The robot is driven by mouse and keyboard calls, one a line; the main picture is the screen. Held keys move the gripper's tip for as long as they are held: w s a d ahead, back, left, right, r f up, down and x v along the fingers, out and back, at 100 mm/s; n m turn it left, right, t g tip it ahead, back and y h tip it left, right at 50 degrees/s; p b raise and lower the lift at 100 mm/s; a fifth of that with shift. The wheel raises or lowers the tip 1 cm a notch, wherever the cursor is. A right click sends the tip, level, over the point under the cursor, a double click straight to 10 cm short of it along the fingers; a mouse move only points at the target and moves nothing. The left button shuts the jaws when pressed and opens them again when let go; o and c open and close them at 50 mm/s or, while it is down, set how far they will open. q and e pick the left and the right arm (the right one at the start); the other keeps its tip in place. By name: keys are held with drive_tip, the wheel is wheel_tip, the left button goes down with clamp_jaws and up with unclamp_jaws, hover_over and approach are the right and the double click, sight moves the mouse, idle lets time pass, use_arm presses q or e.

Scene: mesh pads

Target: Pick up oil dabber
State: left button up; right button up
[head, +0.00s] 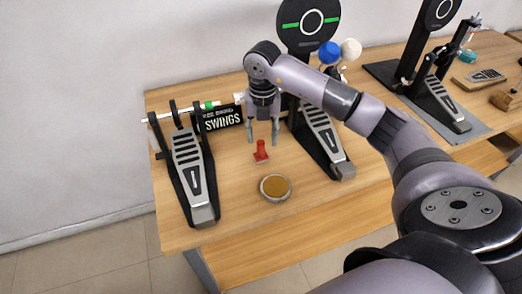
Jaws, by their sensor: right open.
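A small red object (261,151), which looks like the oil dabber, stands on the wooden table between two drum pedals. My right gripper (262,138) points down above it with its fingers spread, one on each side of the red object in this view. The fingers look empty. Whether the fingertips are level with the object or behind it is hard to tell. My left gripper is not in view.
A round tin (275,187) with brown content sits near the table's front edge. A left pedal (189,165) and a middle pedal (322,137) flank the space. A black "SWINGS" box (221,118) lies behind.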

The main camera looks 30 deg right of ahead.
sight(261, 142)
drive_tip(key=f, duration=0.1)
drive_tip(key=f+p, duration=0.1)
drive_tip(key=f, duration=0.1)
drive_tip(key=f+p, duration=0.1)
drive_tip(key=f, duration=0.1)
drive_tip(key=shift+w+f, duration=0.2)
drive_tip(key=shift+w, duration=0.05)
drive_tip(key=shift+f, duration=0.25)
drive_tip(key=shift+c, duration=0.4)
clamp_jaws()
